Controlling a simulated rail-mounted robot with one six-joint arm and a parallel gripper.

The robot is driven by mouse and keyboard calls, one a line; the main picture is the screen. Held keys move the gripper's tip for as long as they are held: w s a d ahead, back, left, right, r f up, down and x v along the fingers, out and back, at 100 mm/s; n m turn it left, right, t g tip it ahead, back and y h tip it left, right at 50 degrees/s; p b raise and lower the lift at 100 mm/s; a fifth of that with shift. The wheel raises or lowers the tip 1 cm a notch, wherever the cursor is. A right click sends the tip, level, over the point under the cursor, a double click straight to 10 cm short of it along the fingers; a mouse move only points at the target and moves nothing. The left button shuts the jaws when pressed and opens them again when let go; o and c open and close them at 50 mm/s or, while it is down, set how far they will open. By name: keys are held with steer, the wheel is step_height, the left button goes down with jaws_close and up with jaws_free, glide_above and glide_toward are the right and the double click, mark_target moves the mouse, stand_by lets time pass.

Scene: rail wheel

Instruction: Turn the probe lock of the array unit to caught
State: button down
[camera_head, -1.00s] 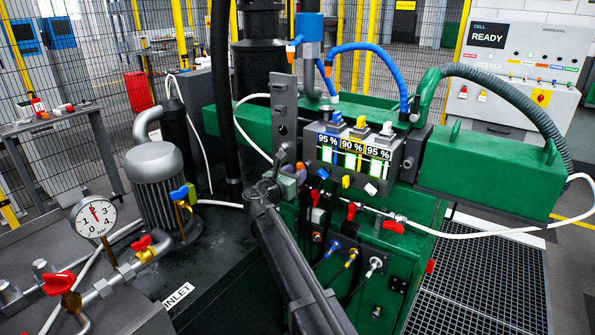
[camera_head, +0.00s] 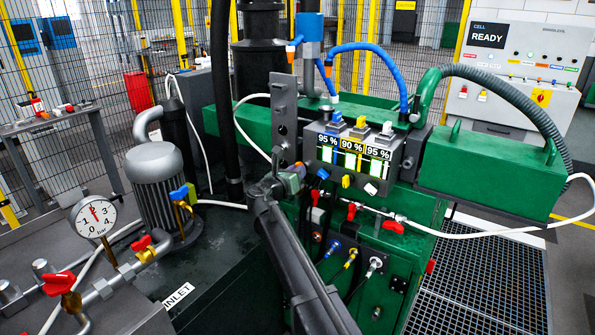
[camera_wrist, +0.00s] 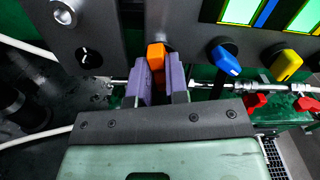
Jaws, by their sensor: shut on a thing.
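The array unit (camera_head: 352,150) is a grey panel with three lit gauges reading 95 %, 90 % and 95 %. In the wrist view, an orange knob (camera_wrist: 156,57) stands upright at the panel's left edge, beside a dark metal plate. I cannot read a label that names it the probe lock. My gripper (camera_wrist: 159,80), with two purple fingers, is shut on the orange knob from both sides.
A blue knob (camera_wrist: 225,60) and a yellow knob (camera_wrist: 280,66) sit just right of my gripper. Red-handled valves (camera_head: 393,226) are on a pipe below the panel. An upright metal plate (camera_head: 284,120) stands close on the left. A white hose runs nearby.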

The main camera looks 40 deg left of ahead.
steer(key=shift+n, duration=1)
steer(key=n, duration=0.9)
steer(key=c, duration=1)
jaws_free()
steer(key=s, duration=0.7)
steer(key=shift+d, duration=0.15)
